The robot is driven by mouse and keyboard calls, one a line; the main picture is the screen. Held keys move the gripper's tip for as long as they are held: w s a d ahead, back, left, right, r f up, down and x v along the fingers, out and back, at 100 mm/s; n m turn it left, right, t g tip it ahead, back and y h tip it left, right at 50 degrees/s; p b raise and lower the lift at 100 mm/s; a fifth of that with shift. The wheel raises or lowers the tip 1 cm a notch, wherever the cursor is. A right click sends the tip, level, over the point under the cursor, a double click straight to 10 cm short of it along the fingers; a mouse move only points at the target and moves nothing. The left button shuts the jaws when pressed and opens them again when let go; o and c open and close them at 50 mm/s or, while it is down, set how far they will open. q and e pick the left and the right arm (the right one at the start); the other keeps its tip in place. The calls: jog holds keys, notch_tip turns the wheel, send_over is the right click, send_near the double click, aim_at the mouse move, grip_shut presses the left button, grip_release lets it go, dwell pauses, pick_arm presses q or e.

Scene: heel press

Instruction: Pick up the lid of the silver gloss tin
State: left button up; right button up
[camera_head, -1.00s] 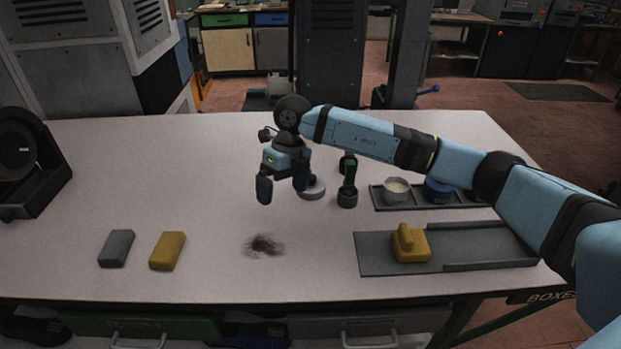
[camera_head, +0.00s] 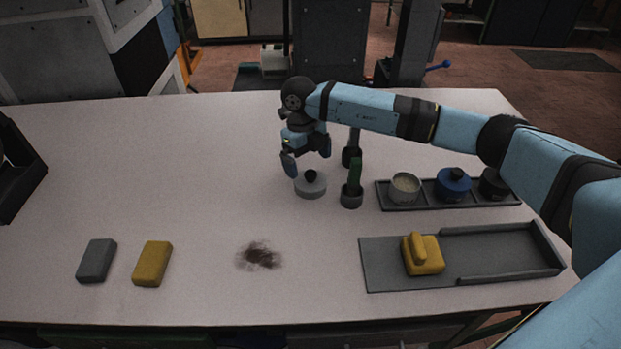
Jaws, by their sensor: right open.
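A round silver lid (camera_head: 311,187) with a black knob lies on the table, left of the brushes. An open silver tin (camera_head: 404,194) with pale contents stands at the left end of the narrow dark tray (camera_head: 430,207). My right gripper (camera_head: 307,160) is open, pointing down, with its fingers over the lid's far side. The knob shows just below and between the fingertips. I see no contact, and nothing is in the fingers. My left gripper is not in view.
Two upright brushes, the nearer with a green handle (camera_head: 355,175), stand right of the lid. A blue tin (camera_head: 453,186) and a black tin (camera_head: 493,183) share the tray. A yellow block with a handle (camera_head: 424,258) sits on a flat grey tray (camera_head: 385,277). The table's left middle is clear.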

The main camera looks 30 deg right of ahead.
aim_at(310, 172)
jog(key=shift+d+f, duration=0.1)
jog(key=shift+f, duration=0.6)
jog(key=shift+s+f+p, duration=0.1)
jog(key=shift+f+p, duration=0.2)
jog(key=shift+f, duration=0.2)
notch_tip(310, 172, down, 4)
jog(key=shift+s+d+f+p, duration=0.1)
jog(key=shift+s+d+p, duration=0.05)
jog(key=shift+p, duration=0.3)
jog(key=c, duration=0.4)
